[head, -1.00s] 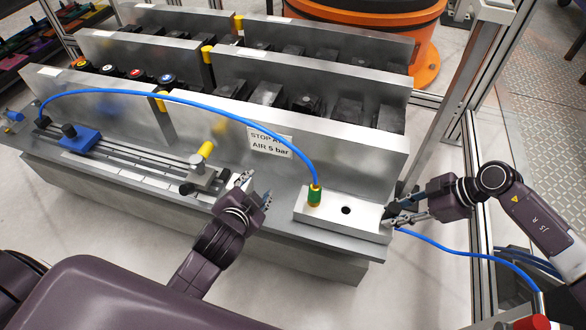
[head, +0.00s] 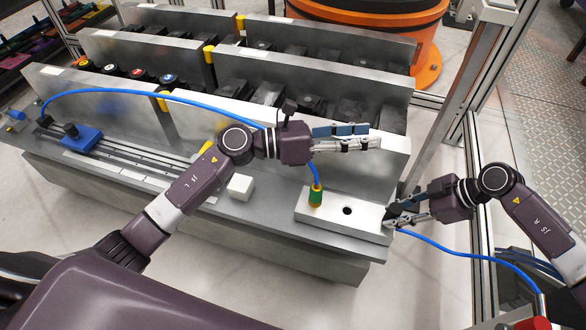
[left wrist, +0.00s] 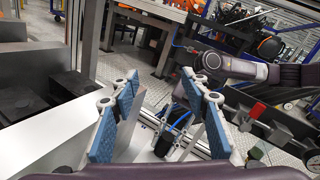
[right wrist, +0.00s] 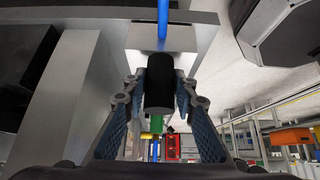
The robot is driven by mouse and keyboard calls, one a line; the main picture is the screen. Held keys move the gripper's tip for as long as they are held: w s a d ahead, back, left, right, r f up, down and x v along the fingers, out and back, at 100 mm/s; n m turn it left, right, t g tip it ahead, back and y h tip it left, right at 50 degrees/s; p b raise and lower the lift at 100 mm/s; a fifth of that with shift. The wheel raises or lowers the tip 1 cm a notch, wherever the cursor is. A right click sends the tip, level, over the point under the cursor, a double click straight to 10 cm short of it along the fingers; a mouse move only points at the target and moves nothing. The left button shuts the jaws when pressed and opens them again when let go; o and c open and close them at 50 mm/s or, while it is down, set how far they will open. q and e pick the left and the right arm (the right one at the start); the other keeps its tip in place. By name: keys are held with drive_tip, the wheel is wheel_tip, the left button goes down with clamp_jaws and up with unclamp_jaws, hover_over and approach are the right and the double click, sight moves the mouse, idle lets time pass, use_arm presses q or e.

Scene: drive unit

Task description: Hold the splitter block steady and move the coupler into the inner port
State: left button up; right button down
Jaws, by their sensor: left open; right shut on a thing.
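The splitter block (head: 330,222) is a pale metal bar at the front right of the bench, with one open dark round port (head: 347,210) in its top. The green coupler (head: 315,196) stands upright at its left end, with the blue hose (head: 312,174) rising from it. My left gripper (head: 378,136) is open and empty, above and behind the block. My right gripper (head: 392,213) is shut at the block's right end. In the right wrist view a black cylindrical piece (right wrist: 160,80) sits between its fingers, with the green coupler (right wrist: 157,125) beyond.
Upright metal panels (head: 290,95) stand behind the block. A second blue hose (head: 450,247) runs right from the block's end. A frame post (head: 445,120) stands at right.

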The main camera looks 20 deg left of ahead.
use_arm(q)
drive_tip(key=s+a+f+m+g+y, duration=0.2)
drive_tip(key=a+f+m+g+y, duration=0.3)
drive_tip(key=f, duration=0.3)
drive_tip(key=m+g+y, duration=0.3)
drive_tip(key=m+y, duration=0.1)
approach(314, 192)
wheel_tip(314, 192, down, 4)
drive_tip(key=w, duration=0.1)
drive_tip(key=x, duration=0.8)
drive_tip(key=shift+w+d, duration=0.2)
drive_tip(key=shift+d, duration=0.2)
clamp_jaws()
